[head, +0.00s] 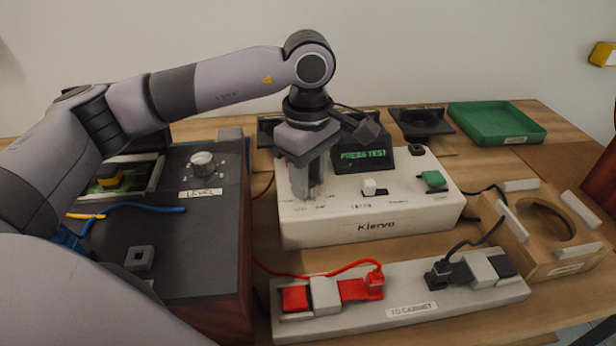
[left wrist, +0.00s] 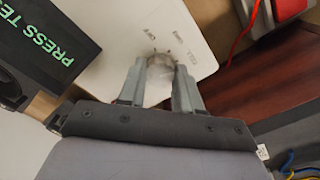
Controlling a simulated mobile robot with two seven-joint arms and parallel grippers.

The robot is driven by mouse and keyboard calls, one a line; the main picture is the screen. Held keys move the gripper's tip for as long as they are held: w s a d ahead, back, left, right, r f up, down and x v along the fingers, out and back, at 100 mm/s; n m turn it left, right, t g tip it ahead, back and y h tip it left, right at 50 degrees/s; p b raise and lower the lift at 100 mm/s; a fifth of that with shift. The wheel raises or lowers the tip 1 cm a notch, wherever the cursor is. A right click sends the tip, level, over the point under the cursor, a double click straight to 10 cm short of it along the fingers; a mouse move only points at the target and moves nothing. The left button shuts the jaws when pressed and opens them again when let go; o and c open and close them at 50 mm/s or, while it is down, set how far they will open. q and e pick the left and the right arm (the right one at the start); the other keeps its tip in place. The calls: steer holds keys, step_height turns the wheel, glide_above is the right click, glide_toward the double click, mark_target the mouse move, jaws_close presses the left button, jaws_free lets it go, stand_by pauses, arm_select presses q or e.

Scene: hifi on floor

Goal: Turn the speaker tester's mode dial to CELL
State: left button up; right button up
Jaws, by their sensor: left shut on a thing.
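The speaker tester (head: 345,205) is a white sloped box marked "Kiervo", with a dark display (head: 362,155) reading "PRESS TEST" in green. My left gripper (head: 307,192) points down over the tester's left end. It is shut on the mode dial, and its fingers hide most of the dial in the head view. In the left wrist view the grey dial (left wrist: 160,64) sits between the fingertips of the left gripper (left wrist: 165,72). Small labels surround it; one to the right seems to read CELL. The dial's pointer direction cannot be made out. My right gripper is not in view.
A white switch (head: 369,187) and a green button (head: 433,179) sit on the tester. A dark box with a LEVEL knob (head: 203,164) stands left. A terminal strip (head: 400,300) with red and black clips lies in front. A wooden fixture (head: 545,225) and green tray (head: 497,122) are right.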

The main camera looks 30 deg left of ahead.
arm_select(q)
steer(key=shift+r, duration=0.1)
stand_by(0.3)
steer(key=o, duration=1)
steer(key=shift+o, duration=0.2)
steer(key=shift+r, duration=3.6)
